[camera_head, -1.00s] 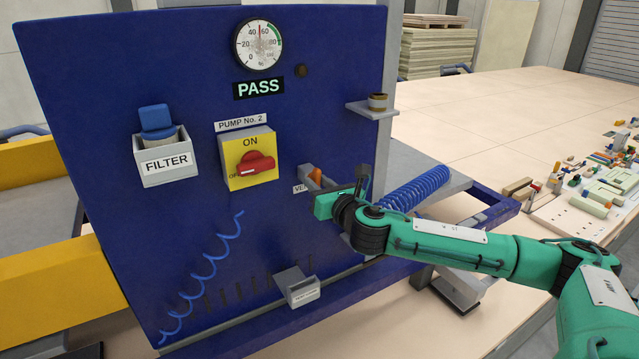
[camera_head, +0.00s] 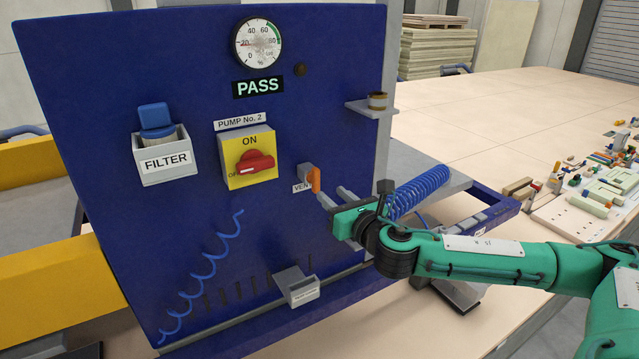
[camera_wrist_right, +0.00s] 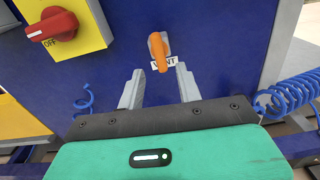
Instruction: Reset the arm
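My right gripper (camera_head: 332,195) is open and empty, a little in front of the blue panel (camera_head: 110,110). The orange vent lever (camera_head: 314,180) hangs down beside the VENT label, close to the fingertips but apart from them. In the right wrist view the lever (camera_wrist_right: 159,52) shows ahead, between and beyond the two grey fingers of the gripper (camera_wrist_right: 159,72). The red pump knob (camera_head: 256,162) lies across its yellow plate, its white mark toward OFF. The gauge (camera_head: 258,44) needle points left, near 20. My left gripper is out of view.
A blue filter (camera_head: 154,117) stands in its FILTER holder (camera_head: 166,160). A blue coiled hose (camera_head: 420,190) lies just right of my gripper, and a small shelf (camera_head: 370,109) holds a ring-shaped part above. A small grey bin (camera_head: 299,288) sits low on the panel.

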